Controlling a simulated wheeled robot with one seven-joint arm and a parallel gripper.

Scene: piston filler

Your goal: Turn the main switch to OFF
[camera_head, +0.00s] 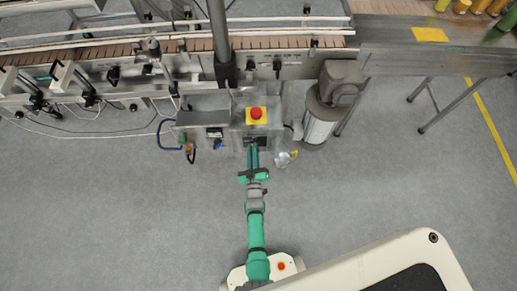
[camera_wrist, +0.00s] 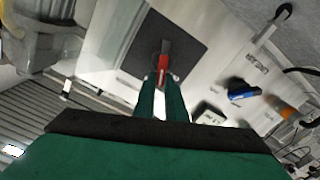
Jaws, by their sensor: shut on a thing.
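The main switch shows in the wrist view as a red handle (camera_wrist: 164,62) on a dark square plate (camera_wrist: 188,54), set on a light metal cabinet face. My gripper (camera_wrist: 163,80) has its two green fingers close together at the lower part of the red handle, shut on it. The fingertips hide the handle's lower end. I cannot read any ON or OFF marking. In the head view my gripper (camera_head: 252,144) reaches the front of the control box, below a red emergency button on a yellow base (camera_head: 256,114); the switch itself is hidden there.
A blue handle (camera_wrist: 244,93) and an orange part (camera_wrist: 280,108) sit to the right on the cabinet in the wrist view. A motor (camera_head: 325,104) stands right of the box in the head view. The conveyor (camera_head: 180,45) runs behind. Grey floor in front is clear.

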